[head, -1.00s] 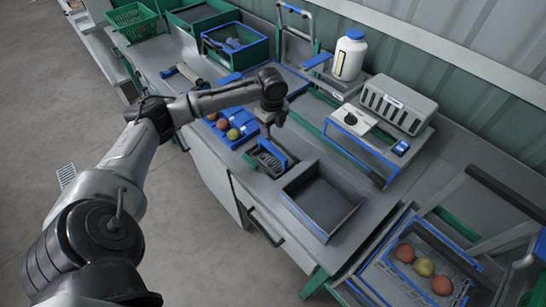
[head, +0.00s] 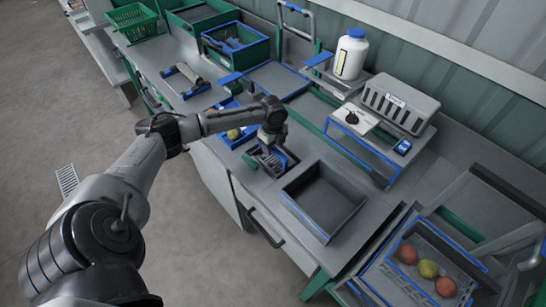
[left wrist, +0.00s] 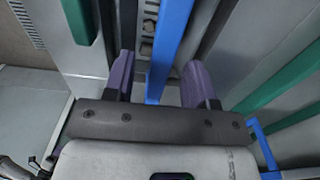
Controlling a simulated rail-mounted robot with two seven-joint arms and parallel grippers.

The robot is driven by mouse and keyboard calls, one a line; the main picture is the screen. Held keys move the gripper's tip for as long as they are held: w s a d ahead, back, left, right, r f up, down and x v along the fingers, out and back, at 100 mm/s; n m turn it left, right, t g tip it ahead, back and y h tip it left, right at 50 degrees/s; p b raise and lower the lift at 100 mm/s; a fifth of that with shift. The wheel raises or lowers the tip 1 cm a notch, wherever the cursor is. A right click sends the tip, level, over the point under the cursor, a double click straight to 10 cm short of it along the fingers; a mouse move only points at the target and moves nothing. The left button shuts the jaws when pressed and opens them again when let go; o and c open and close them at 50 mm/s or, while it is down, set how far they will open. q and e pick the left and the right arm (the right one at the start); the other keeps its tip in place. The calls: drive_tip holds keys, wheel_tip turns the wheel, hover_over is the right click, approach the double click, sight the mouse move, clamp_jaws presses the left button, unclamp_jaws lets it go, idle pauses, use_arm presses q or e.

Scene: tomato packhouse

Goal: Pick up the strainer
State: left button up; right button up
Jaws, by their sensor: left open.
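The strainer, a small grey slotted tool with a blue bar (head: 284,158), lies on the grey worktop beside the dark tray. In the left wrist view its blue bar (left wrist: 168,45) runs between my fingers, with slotted grey metal (left wrist: 147,28) next to it. My left gripper (head: 269,146) is over the strainer in the head view and hides part of it. In the left wrist view the gripper (left wrist: 157,75) is open, its two purple fingers on either side of the blue bar. Whether they touch it I cannot tell. My right gripper is not in view.
A dark open tray (head: 322,237) stands close to the strainer's right. A blue tray with produce (head: 227,137) is partly behind my arm. A raised stand (head: 368,158) carries a grey slotted box (head: 397,104). A crate (head: 372,285) with several tomatoes is at lower right.

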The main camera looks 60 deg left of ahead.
use_arm(q)
wheel_tip(320, 180, down, 3)
drive_tip(key=shift+f, duration=0.15)
drive_tip(key=shift+c, duration=0.3)
clamp_jaws()
